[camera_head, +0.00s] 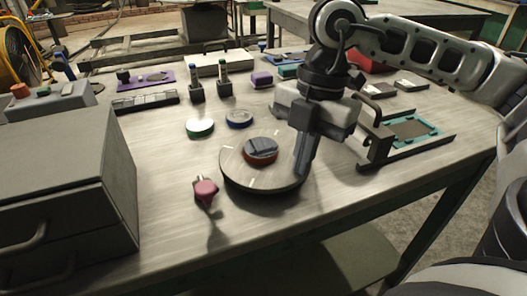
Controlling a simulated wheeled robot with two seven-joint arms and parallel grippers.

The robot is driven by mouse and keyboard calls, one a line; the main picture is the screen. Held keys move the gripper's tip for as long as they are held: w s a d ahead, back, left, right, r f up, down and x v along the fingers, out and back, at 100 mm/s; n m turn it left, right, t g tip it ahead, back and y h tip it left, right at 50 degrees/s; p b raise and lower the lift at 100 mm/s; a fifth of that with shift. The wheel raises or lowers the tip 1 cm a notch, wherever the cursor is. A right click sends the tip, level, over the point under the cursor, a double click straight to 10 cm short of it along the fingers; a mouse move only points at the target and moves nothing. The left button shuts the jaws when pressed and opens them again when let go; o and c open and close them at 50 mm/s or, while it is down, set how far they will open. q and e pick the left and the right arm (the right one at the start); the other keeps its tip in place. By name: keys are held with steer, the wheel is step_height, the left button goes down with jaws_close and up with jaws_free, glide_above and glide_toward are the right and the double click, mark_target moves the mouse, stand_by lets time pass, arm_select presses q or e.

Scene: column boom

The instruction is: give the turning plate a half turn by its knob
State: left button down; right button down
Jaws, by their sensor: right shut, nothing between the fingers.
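The turning plate (236,177) is a round, light disc with a dark rim, on the near middle of the table. A red round piece with a grey block on top (261,150) sits on it. A pink knob (205,188) on a small dark mount shows just left of the plate; I cannot tell whether it is joined to the plate. My right gripper (302,168) points down at the plate's right edge, shut and empty, away from the pink knob. I cannot tell whether its tips touch the plate. My left gripper is not in view.
A grey drawer cabinet (60,180) fills the left side of the table. Green (200,127) and blue (240,118) discs lie behind the plate. A teal-edged frame (408,130) lies to the right. The table's front part is mostly bare.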

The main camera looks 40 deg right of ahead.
steer(key=shift+d+f, duration=0.35)
steer(key=shift+d, duration=0.05)
steer(key=shift+w+d, duration=0.1)
steer(key=shift+d, duration=0.1)
steer(key=shift+w+d, duration=0.15)
steer(key=shift+d, duration=0.25)
steer(key=shift+w+d, duration=0.25)
steer(key=shift+d, duration=0.05)
steer(key=shift+w+d, duration=0.1)
steer(key=shift+w, duration=0.05)
stand_by(0.4)
steer(key=shift+w+d, duration=0.2)
steer(key=shift+d, duration=0.05)
steer(key=shift+w, duration=0.15)
